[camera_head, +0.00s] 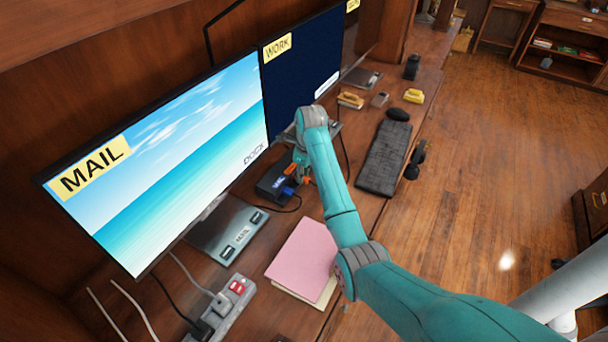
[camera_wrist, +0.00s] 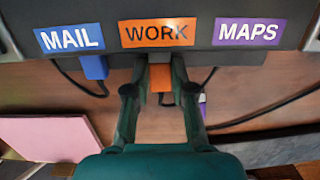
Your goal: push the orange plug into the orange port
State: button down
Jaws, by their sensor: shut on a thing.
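The black dock (camera_wrist: 200,47) fills the top of the wrist view, with a blue MAIL label (camera_wrist: 69,38), an orange WORK label (camera_wrist: 157,33) and a purple MAPS label (camera_wrist: 249,31). My gripper (camera_wrist: 159,76) is shut on the orange plug (camera_wrist: 160,77), which lies between the fingertips at the dock's front edge, below the WORK label. The orange port itself is hidden, so I cannot tell how deep the plug sits. In the head view, the dock (camera_head: 268,184) stands on the desk, partly behind my gripper (camera_head: 302,163).
A blue plug (camera_wrist: 95,67) sits at the dock under MAIL. A purple plug (camera_wrist: 202,99) is partly hidden by my right finger. Black cables run across the desk. A pink pad (camera_head: 304,250) and a keyboard (camera_head: 383,160) lie nearby; monitors (camera_head: 170,150) stand behind.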

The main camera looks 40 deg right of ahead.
jog(key=shift+w+a, duration=0.25)
jog(key=shift+w, duration=0.45)
jog(key=c, duration=0.9)
grip_release()
jog(key=shift+s+d+r, duration=0.1)
jog(key=shift+s+r, duration=0.05)
jog(key=shift+r, duration=1.1)
jog(key=shift+s+r, duration=0.15)
jog(key=shift+r, duration=1.05)
jog(key=shift+s+d+r, duration=0.1)
jog(key=shift+s+r, duration=0.05)
jog(key=shift+r, duration=1.1)
